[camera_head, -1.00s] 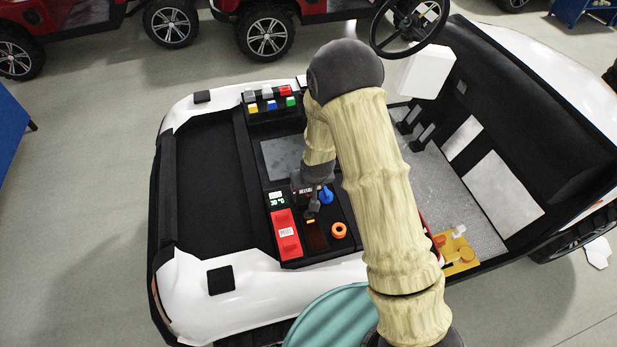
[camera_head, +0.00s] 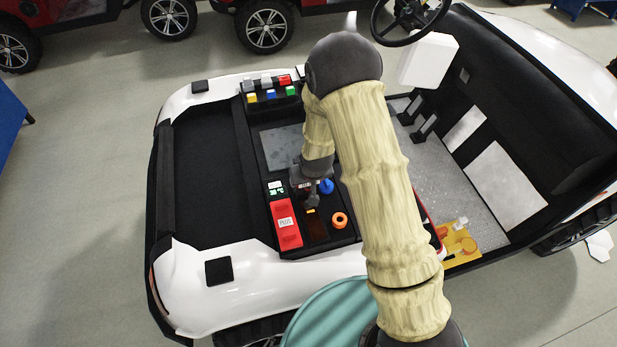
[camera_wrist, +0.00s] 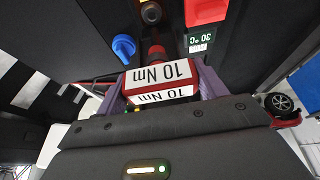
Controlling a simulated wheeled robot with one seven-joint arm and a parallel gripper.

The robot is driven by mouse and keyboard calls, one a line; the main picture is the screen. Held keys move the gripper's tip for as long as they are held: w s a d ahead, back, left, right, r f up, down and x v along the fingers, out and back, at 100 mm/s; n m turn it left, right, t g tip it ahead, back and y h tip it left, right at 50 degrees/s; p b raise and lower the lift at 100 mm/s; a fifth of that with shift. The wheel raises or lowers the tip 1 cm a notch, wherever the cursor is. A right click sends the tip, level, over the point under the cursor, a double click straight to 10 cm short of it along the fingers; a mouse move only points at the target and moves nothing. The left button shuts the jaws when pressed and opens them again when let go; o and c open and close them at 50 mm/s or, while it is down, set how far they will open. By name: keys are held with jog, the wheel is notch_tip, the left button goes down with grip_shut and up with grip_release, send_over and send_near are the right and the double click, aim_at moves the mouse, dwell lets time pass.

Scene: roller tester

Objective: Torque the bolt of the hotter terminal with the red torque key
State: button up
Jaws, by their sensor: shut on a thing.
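My gripper (camera_wrist: 160,85) is shut on the red torque key (camera_wrist: 154,51), whose white labels read "10 Nm". In the head view my gripper (camera_head: 311,195) is over the battery bay, between the red block marked "PLUS" (camera_head: 286,223) and the blue knob (camera_head: 326,186). In the wrist view the key points toward a dark round fitting with a yellowish ring (camera_wrist: 150,12); I cannot tell whether its tip touches anything. A small display (camera_wrist: 200,39) reads "30 °C" beside a red block (camera_wrist: 207,10). The blue knob (camera_wrist: 123,47) is left of the key. The bolt heads are not clear.
An orange ring (camera_head: 339,220) lies right of my gripper. A rack of several coloured blocks (camera_head: 270,89) is at the bay's far end. The steering wheel (camera_head: 408,15) stands at the back. The front compartment (camera_head: 210,170) looks empty.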

aim_at(308, 187)
jog(key=shift+w+d+f+b, duration=0.1)
jog(key=shift+f+b, duration=0.85)
jog(key=shift+f, duration=0.5)
jog(key=shift+f+b, duration=1.15)
jog(key=shift+b, duration=0.05)
dwell(0.4)
dwell(0.5)
jog(key=m+h, duration=0.1)
jog(key=m, duration=0.2)
jog(key=shift+r, duration=0.1)
jog(key=shift+m+h+p, duration=0.4)
jog(key=shift+m+p, duration=0.15)
jog(key=shift+m, duration=0.45)
jog(key=shift+m+p, duration=0.3)
jog(key=shift+p, duration=0.05)
